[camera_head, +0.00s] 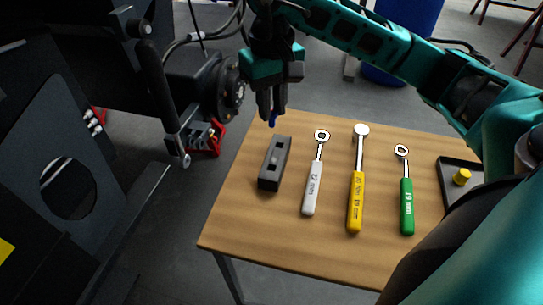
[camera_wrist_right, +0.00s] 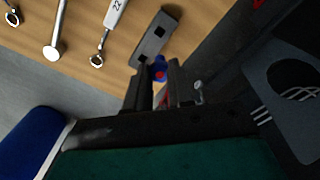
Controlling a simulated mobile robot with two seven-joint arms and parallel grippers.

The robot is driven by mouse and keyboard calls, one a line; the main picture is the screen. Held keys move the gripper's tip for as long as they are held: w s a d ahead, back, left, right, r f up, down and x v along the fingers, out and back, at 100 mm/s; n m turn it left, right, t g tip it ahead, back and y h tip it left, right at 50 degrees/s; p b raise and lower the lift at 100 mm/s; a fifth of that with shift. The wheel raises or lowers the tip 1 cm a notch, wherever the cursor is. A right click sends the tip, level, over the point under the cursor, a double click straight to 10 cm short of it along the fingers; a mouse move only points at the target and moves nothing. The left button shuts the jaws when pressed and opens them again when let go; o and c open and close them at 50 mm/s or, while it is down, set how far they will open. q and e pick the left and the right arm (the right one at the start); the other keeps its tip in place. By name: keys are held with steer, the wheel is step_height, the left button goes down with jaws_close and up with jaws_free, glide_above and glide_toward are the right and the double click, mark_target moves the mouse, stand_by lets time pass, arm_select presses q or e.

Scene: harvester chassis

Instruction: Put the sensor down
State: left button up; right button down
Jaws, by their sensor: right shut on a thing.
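My right gripper (camera_head: 270,108) hangs at the far left corner of the wooden table, shut on the sensor. The sensor (camera_head: 274,119) is a small blue piece, mostly hidden by the fingers in the head view. In the right wrist view the sensor (camera_wrist_right: 160,68) shows blue with a red spot between the fingertips. A dark grey block (camera_head: 275,163) with square openings lies on the table just nearer than the gripper. It also shows in the wrist view (camera_wrist_right: 156,39), close beyond the sensor. My left gripper is not in view.
On the wooden table (camera_head: 280,240) lie a white-handled wrench (camera_head: 312,188), a yellow-handled tool (camera_head: 356,200) and a green-handled wrench (camera_head: 407,205). Dark machinery (camera_head: 80,170) stands left of the table.

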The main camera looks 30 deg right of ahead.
step_height(320, 180, down, 13)
steer(key=shift+f, duration=0.15)
stand_by(0.4)
steer(key=shift+f+b, duration=0.6)
steer(key=shift+b, duration=0.3)
steer(key=c, duration=1)
jaws_free()
steer(key=shift+r+p, duration=0.45)
steer(key=shift+p, duration=0.1)
step_height(320, 180, up, 12)
steer(key=shift+r, duration=0.25)
steer(key=shift+f, duration=0.1)
